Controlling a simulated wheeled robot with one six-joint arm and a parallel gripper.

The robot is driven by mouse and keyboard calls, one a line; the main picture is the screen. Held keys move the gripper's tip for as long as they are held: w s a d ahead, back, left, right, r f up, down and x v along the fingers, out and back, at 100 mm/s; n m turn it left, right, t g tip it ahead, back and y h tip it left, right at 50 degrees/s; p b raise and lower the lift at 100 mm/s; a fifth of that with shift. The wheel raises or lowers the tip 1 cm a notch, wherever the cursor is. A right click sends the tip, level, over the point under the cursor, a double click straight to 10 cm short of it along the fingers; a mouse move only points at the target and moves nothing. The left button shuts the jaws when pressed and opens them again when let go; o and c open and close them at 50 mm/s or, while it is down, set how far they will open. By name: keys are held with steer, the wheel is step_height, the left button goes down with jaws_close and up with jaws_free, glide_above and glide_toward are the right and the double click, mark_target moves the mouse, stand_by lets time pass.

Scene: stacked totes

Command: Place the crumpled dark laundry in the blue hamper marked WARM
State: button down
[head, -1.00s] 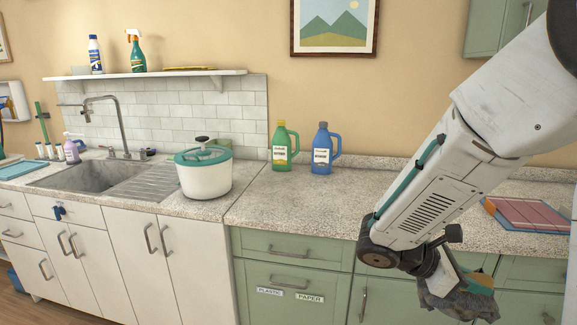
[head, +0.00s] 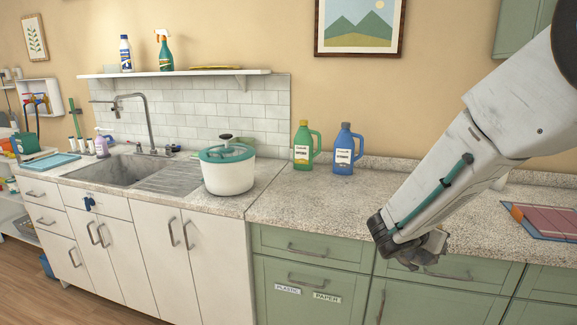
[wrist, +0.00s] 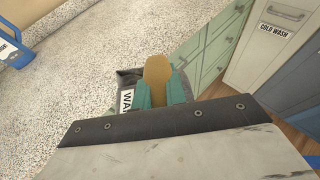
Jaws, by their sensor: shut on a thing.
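My gripper (head: 434,246) hangs at the front of the green cabinets in the head view, mostly hidden behind my arm. It is shut on the crumpled dark laundry (head: 420,259), a small grey bundle there. In the wrist view my gripper (wrist: 157,90) shows teal and tan parts, with the dark grey laundry (wrist: 128,78) around them. A white tag on the laundry reads "WA", the rest covered. A blue panel or bin (wrist: 292,88) stands at the right of the wrist view. No WARM mark shows on it, so I cannot tell if it is the hamper.
A pale front marked COLD WASH (wrist: 285,30) stands beside the blue one. The speckled counter (head: 330,210) holds a white pot (head: 228,175), a green jug (head: 303,150), a blue jug (head: 343,155) and a reddish folded item (head: 545,220).

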steer(key=w+a+n+t+y, duration=0.1)
steer(key=w+a, duration=0.1)
steer(key=w+a+f+n+t+y, duration=0.1)
steer(key=w+a+n+t+y, duration=0.1)
steer(key=w, duration=0.1)
steer(key=shift+a+f+n, duration=0.2)
steer(key=shift+n, duration=0.1)
steer(key=w+a+f+n+t+y, duration=0.2)
steer(key=w+a+f+n+y, duration=0.1)
steer(key=a+f+n+y, duration=0.1)
steer(key=shift+w+a, duration=0.25)
steer(key=shift+a, duration=0.4)
